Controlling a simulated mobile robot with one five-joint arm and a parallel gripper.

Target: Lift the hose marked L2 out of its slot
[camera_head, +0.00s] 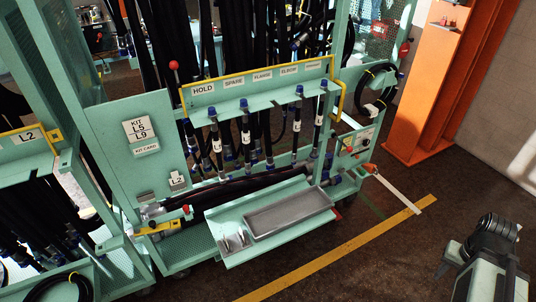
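Several black hoses with blue end fittings hang in the slots of a green rack shelf (240,103). White labels show on some of them, such as a left hose (217,144), a middle hose (246,139) and a right hose (297,126). The label print is too small to read, so I cannot tell which hose is L2. A small L2 tag (177,181) sits low on the green side panel. An L2 sign (27,136) is on the neighbouring rack at left.
A green shelf with a grey tray (288,212) juts out below the hoses. A kit card (139,130) reads L5, L9. An orange column (430,90) stands at right. A dark ridged machine part (493,238) is at lower right.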

